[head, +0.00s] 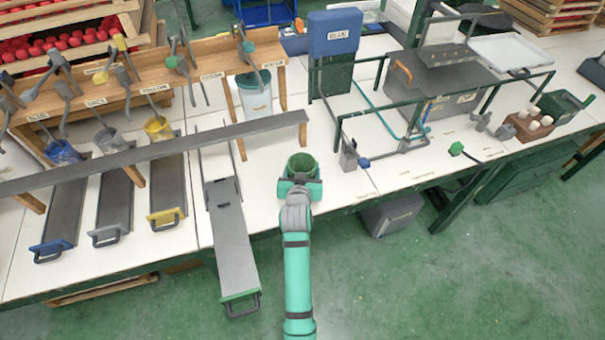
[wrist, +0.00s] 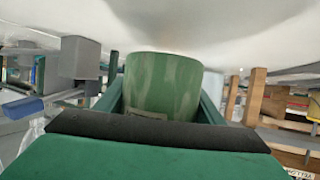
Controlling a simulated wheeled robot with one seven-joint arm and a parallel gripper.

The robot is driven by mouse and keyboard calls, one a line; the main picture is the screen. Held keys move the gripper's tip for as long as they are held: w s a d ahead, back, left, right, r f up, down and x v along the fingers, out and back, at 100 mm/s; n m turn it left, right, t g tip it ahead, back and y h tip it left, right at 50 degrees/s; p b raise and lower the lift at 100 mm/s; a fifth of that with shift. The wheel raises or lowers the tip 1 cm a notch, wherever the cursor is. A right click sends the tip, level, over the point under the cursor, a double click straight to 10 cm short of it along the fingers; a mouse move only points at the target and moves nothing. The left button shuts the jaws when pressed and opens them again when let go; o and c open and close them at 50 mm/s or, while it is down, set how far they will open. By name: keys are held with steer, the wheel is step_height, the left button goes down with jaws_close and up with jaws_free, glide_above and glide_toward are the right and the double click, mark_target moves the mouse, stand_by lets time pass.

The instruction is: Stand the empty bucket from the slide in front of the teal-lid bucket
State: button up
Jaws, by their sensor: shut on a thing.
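My gripper (head: 300,182) is shut on the green bucket (head: 301,164), whose open top shows a green inside. The bucket stands upright between the two fingers in the wrist view (wrist: 165,88), where the picture is upside down. It is over or on the white tabletop; I cannot tell if its base touches. The slide with the green end (head: 232,245) is pulled out past the table edge and is empty.
A long grey rail (head: 215,138) passes left of the held bucket. Blue, grey and yellow slides (head: 167,190) lie farther left. A green metal frame (head: 345,115) and a grey clamp with a blue end (head: 352,157) stand to the right. White tabletop (head: 275,150) is bare around the bucket.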

steer(key=shift+w+f, duration=0.1)
steer(key=shift+f, duration=1.45)
steer(key=shift+f, duration=0.1)
steer(key=o, duration=1.3)
steer(key=shift+f, duration=0.1)
steer(key=shift+o, duration=0.2)
steer(key=shift+w, duration=0.1)
